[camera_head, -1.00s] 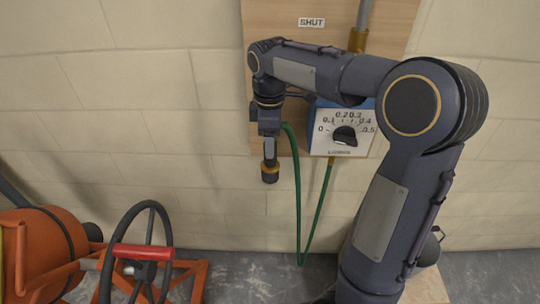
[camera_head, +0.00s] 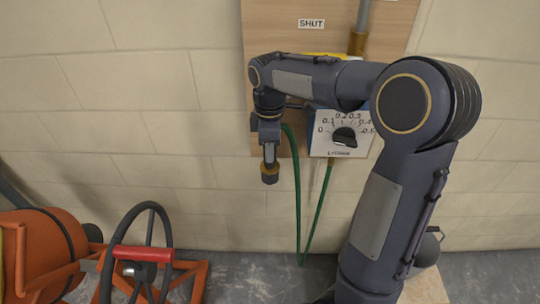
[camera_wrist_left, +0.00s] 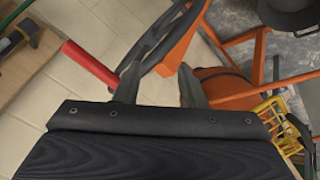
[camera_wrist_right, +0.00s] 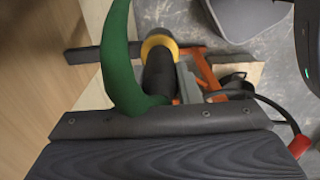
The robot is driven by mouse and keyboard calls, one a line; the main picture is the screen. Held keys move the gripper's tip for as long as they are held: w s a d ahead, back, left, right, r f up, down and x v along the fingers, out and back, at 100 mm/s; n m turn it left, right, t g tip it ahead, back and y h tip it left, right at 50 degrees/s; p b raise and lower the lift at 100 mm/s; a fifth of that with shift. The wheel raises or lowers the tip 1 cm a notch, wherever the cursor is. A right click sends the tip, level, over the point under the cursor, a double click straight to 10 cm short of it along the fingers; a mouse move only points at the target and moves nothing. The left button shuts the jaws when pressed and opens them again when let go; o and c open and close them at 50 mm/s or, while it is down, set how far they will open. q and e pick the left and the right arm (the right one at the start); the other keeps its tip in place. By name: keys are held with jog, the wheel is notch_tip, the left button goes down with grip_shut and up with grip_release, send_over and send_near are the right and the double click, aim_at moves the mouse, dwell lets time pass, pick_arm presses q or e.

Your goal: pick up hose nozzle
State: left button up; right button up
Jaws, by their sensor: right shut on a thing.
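The hose nozzle (camera_head: 270,173), dark with a brass-coloured ring, points down in front of the wall board in the head view. My right gripper (camera_head: 269,147) is shut on its upper part, and my wrist hides much of that part. The nozzle also shows in the right wrist view (camera_wrist_right: 160,70), its black body and yellow ring next to the green hose (camera_wrist_right: 120,60). In the head view the hose (camera_head: 297,190) loops down beside the nozzle and up to the dial box. My left gripper (camera_wrist_left: 160,82) is open and empty in the left wrist view; the head view does not show it.
A dial box (camera_head: 342,136) is on the wooden board (camera_head: 283,30) beneath a "SHUT" label, close behind my right forearm. An orange machine (camera_head: 48,250) with a dark handwheel (camera_head: 150,215) and red handle (camera_head: 143,253) stands lower left. The wall left of the nozzle is clear.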

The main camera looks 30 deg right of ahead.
jog(key=shift+r, duration=0.15)
jog(key=shift+r, duration=0.65)
jog(key=s+a+r+b, duration=0.2)
jog(key=s+a+r, duration=0.6)
jog(key=s+r, duration=0.3)
jog(key=shift+a+r, duration=0.2)
jog(key=shift+a, duration=0.1)
